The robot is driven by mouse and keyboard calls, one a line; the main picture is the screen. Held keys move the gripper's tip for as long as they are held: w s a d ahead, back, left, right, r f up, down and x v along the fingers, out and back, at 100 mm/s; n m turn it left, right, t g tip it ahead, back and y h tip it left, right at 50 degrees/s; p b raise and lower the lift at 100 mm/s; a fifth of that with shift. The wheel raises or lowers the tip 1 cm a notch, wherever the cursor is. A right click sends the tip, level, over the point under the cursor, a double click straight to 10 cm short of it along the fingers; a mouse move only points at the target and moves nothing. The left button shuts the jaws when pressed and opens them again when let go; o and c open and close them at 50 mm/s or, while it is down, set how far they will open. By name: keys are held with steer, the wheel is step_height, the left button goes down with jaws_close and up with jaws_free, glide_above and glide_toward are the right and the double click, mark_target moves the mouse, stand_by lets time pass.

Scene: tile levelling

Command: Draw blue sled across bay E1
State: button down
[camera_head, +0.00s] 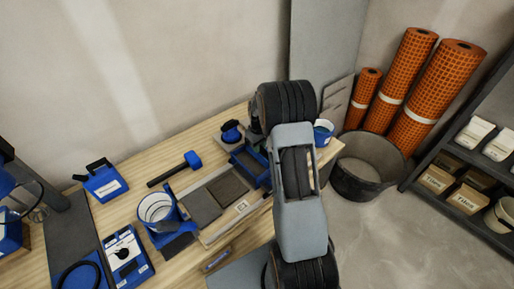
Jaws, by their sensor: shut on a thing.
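The blue sled (243,161), a low dark blue frame, is at the far right end of bay E1, and my arm hides its right part. Bay E1 (208,237) is a shallow light-framed bed on the wooden bench, with a white E1 label (241,206) on its near edge. Dark grey tiles (200,207) lie in the bay to the left of the sled. My arm reaches over the right end of the bay. My gripper is hidden behind the arm links, so its hold on the sled cannot be seen.
A blue-rimmed cup (323,132) is right of my arm. A dark tub (367,167) and orange rolls (434,93) stand on the floor.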

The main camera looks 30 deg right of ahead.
steer(key=c, duration=1)
jaws_free()
steer(key=shift+o, duration=0.2)
step_height(320, 180, up, 14)
steer(key=shift+w+f, duration=0.1)
steer(key=s+a+r+m+t+p, duration=0.1)
steer(key=s+a+r, duration=0.3)
steer(key=s+a, duration=0.4)
steer(key=s+a+r+m+t+p, duration=0.1)
steer(key=s+a+r+t+p, duration=0.1)
steer(key=s+a, duration=0.6)
steer(key=shift+s+r+t+p, duration=0.4)
steer(key=shift+s+r, duration=1)
steer(key=shift+s, duration=1.55)
